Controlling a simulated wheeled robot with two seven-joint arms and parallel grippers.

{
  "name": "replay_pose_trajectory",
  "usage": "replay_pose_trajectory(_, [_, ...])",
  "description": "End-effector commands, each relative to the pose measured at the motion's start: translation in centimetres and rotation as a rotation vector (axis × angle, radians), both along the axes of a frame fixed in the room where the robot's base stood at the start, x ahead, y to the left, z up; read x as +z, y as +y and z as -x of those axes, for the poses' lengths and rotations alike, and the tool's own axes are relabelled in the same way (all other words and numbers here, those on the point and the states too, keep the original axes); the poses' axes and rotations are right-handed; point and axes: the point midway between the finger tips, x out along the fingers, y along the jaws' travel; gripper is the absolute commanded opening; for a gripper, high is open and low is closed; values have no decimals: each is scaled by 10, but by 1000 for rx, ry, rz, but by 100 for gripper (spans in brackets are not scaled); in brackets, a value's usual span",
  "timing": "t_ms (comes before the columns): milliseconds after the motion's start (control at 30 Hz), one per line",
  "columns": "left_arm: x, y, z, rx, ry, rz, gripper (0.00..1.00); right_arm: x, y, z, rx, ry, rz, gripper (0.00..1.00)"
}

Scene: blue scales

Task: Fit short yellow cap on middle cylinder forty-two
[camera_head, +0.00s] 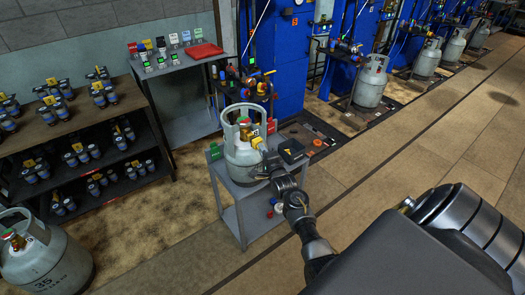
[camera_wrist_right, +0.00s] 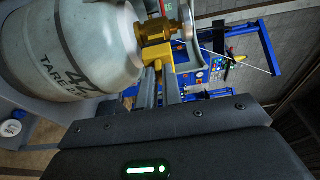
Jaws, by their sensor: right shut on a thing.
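A grey gas cylinder (camera_head: 241,165) stands upright on a small grey cart (camera_head: 246,200). In the right wrist view the cylinder (camera_wrist_right: 65,45) is marked 42 and TARE, with a brass valve (camera_wrist_right: 155,32) at its top. My right gripper (camera_head: 264,154) is beside the cylinder's valve, its fingers shut on a small yellow cap (camera_head: 257,142). In the right wrist view the yellow cap (camera_wrist_right: 158,72) sits between the fingertips, close against the valve. I cannot tell whether it is seated on the outlet. My left gripper is not in view.
A black tray (camera_head: 291,150) and small parts share the cart top. A shelf (camera_head: 75,135) with several valve assemblies stands at left, with cylinder 35 (camera_head: 42,262) on the floor before it. Other cylinders (camera_head: 371,82) stand along the blue machines. The right floor is clear.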

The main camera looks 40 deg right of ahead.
Motion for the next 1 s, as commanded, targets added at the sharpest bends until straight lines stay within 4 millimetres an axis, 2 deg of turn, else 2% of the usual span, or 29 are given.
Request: replay_pose_trajectory(1000, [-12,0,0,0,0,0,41,-1,-1,-25,-1,0,-1,0])
